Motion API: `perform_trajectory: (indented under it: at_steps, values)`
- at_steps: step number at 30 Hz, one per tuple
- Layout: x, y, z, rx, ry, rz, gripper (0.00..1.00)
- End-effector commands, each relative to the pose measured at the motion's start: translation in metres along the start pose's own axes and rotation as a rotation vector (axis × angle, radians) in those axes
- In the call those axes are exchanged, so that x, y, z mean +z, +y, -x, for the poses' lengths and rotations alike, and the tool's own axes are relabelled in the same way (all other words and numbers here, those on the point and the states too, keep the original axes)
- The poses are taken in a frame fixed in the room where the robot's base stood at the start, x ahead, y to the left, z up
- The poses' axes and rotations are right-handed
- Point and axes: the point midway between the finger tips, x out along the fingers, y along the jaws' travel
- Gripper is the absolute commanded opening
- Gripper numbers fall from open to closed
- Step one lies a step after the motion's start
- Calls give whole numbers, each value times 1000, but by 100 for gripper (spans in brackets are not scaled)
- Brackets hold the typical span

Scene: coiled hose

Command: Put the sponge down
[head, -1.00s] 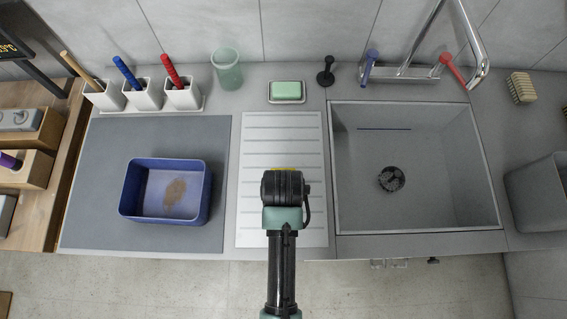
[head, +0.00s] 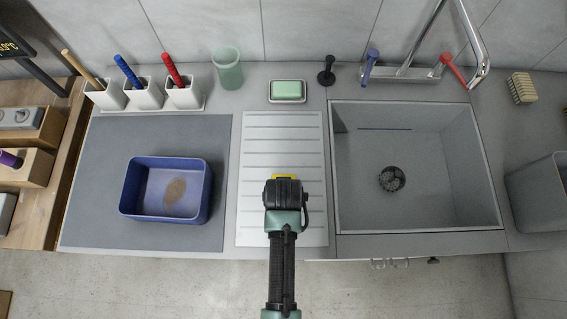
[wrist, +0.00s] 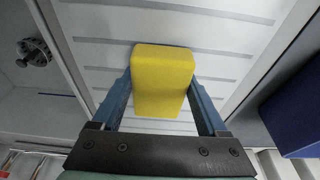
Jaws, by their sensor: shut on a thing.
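The yellow sponge (wrist: 162,82) is between the two blue fingers of my gripper (wrist: 165,95) in the wrist view, and the gripper is shut on it. In the head view only a strip of the sponge (head: 284,176) shows past my gripper (head: 284,190), which hides the rest. The sponge is over the white ribbed draining board (head: 283,140). I cannot tell whether it touches the board.
The sink (head: 420,205) with its drain lies to the right. A blue tub (head: 208,195) with a brown stain stands on the grey mat (head: 100,160) to the left. A soap dish with green soap (head: 288,90) sits behind the board. The board's far part is clear.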

Motion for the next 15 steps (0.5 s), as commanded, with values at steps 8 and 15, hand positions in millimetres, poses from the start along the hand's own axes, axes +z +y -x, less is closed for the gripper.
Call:
perform_trajectory:
  at_steps: [8,15]
  values:
    - [3,-1,-4,-1,-6,0,100]
    - [4,-2,-3,-4,-8,2,100]
